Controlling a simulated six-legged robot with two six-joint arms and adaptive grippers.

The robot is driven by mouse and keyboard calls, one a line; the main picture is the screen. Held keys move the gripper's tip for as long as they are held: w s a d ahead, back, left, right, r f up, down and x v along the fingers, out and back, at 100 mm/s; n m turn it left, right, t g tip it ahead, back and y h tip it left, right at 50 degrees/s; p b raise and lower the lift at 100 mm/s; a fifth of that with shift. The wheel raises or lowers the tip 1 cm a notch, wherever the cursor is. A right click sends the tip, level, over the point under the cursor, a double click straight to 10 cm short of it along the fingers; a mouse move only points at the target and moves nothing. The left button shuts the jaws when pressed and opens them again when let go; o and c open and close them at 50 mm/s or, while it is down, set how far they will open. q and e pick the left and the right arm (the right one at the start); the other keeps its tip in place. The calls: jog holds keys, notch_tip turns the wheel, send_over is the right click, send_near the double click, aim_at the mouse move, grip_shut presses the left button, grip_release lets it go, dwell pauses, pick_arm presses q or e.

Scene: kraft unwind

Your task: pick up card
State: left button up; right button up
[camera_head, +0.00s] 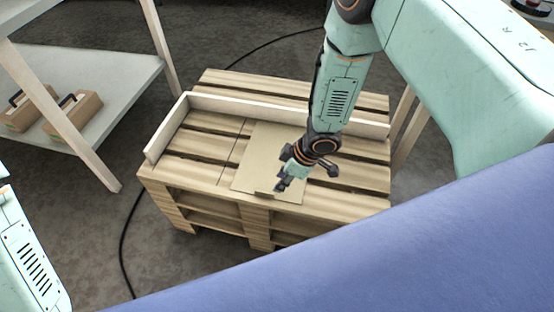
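The card (265,150) is a flat tan cardboard sheet. It lies on a wooden pallet (215,147), with its near edge close to the pallet's front. A small dark notch or mark shows at that near edge. My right gripper (281,185) points down over the near right part of the card and hides some of it. I cannot tell whether its fingertips touch the card, or whether they are open or shut. My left gripper is out of view; only part of my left arm shows at the lower left.
A low pale wooden rail (167,128) runs along the pallet's left and back. A grey shelf (95,80) at the left holds two brown boxes (73,113) with dark handles. A black cable (124,240) lies on the floor. A large blue-violet surface (400,260) fills the lower right.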

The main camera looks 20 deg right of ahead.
aim_at(270, 193)
jog(key=shift+a+f, duration=0.25)
jog(key=shift+f, duration=0.4)
jog(key=shift+w+a+f+b, duration=0.15)
jog(key=shift+a+f+b, duration=0.25)
jog(key=shift+f+b, duration=0.1)
jog(key=b+x, duration=0.2)
jog(key=x, duration=0.2)
jog(key=shift+f, duration=0.1)
jog(key=shift+a+f, duration=0.2)
jog(key=shift+f, duration=0.15)
jog(key=shift+d+r, duration=0.1)
jog(key=shift+c, duration=0.2)
grip_shut()
